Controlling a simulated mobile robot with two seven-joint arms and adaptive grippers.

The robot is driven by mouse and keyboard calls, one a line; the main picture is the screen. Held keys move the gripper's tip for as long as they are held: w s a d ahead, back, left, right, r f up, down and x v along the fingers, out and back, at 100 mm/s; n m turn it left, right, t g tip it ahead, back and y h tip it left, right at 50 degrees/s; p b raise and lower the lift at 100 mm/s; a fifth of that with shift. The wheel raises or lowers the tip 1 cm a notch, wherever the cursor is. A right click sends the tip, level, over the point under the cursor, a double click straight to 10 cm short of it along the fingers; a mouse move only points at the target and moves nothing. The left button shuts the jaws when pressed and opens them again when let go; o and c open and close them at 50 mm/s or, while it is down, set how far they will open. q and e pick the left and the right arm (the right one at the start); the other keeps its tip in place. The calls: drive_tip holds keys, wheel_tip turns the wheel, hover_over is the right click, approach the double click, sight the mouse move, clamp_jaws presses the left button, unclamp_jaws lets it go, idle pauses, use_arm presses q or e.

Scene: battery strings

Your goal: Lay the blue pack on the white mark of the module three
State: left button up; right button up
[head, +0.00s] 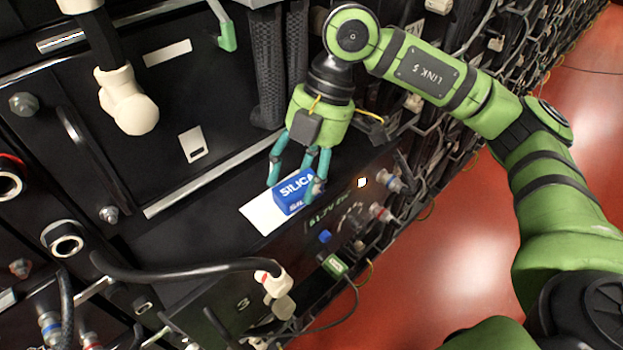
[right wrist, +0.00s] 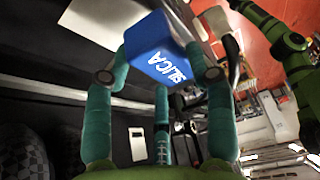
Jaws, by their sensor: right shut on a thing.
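The blue pack (head: 294,191), lettered SILICA, is between the teal fingers of my right gripper (head: 296,178). In the head view it overlaps the right part of the white mark (head: 262,214) on the black top of module three (head: 192,232). Whether it touches the mark or hangs just above it, I cannot tell. In the right wrist view the blue pack (right wrist: 160,48) sits between the fingertips of the right gripper (right wrist: 158,75), which is shut on it. The white mark (right wrist: 108,20) shows beyond it on the left. My left gripper is not in view.
A thick black cable (head: 180,270) with a cream plug (head: 275,283) runs along the near side of the module. Connectors (head: 385,190) stick out at its right end. A cream plug (head: 130,100) hangs at the upper left. Red floor (head: 440,270) lies open at the right.

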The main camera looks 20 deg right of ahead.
drive_tip(key=w, duration=0.1)
drive_tip(key=w+a, duration=0.1)
drive_tip(key=shift+w, duration=0.3)
drive_tip(key=shift+f+b, duration=0.3)
drive_tip(key=shift+f, duration=0.3)
drive_tip(key=shift+d+f+b, duration=0.1)
drive_tip(key=shift+f+b, duration=0.5)
drive_tip(key=shift+f, duration=0.2)
drive_tip(key=o, duration=1.3)
